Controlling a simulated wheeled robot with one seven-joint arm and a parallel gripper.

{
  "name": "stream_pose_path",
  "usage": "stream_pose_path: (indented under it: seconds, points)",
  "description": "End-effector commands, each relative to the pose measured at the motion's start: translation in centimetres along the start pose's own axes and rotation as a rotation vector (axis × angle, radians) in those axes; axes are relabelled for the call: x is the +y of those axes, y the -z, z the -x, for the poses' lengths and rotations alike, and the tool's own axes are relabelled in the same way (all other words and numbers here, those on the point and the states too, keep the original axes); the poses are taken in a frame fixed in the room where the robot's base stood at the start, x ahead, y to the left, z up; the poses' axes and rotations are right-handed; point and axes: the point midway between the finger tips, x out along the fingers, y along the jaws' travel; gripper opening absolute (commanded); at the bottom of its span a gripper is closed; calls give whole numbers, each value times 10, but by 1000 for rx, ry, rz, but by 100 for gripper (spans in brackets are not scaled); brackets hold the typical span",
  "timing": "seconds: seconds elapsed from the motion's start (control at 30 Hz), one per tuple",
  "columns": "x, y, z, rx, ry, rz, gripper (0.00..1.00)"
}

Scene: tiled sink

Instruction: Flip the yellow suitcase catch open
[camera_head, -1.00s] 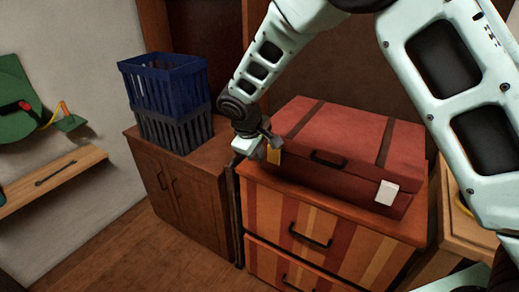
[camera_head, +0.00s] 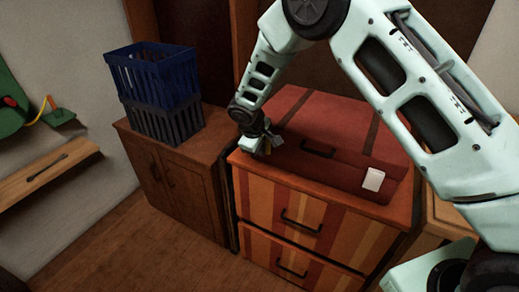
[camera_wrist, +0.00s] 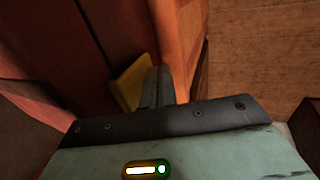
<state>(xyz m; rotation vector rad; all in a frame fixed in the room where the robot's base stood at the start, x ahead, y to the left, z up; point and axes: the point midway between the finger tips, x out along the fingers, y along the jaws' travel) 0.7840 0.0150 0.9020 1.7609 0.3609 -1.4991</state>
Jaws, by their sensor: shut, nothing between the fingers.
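A red-brown suitcase (camera_head: 300,112) with dark straps and a black handle lies shut on a striped drawer cabinet. Its yellow catch (camera_wrist: 130,82) is at the left of its front face. In the wrist view the catch shows as a slanted yellow plate just left of my fingers. My gripper (camera_wrist: 158,86) is shut and empty, its fingers close beside the catch; I cannot tell whether they touch. In the head view my gripper (camera_head: 268,146) is at the suitcase's left front corner and hides most of the catch. I cannot tell how far the catch is turned.
A white catch (camera_head: 373,180) is at the right of the suitcase front. The striped cabinet (camera_head: 300,195) has black drawer handles. Left of it, blue and grey crates (camera_head: 155,75) stand on a brown cabinet (camera_head: 175,175). The wooden floor in front is clear.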

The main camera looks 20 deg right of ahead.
Motion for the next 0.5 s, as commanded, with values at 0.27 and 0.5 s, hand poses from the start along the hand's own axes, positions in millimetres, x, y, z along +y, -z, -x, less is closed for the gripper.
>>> stream_pose_path:
  seconds: [0.27,0.5]
  points:
    - [-1,1,-9,-1,-61,5,0]
    - [4,0,-5,-3,-88,1,0]
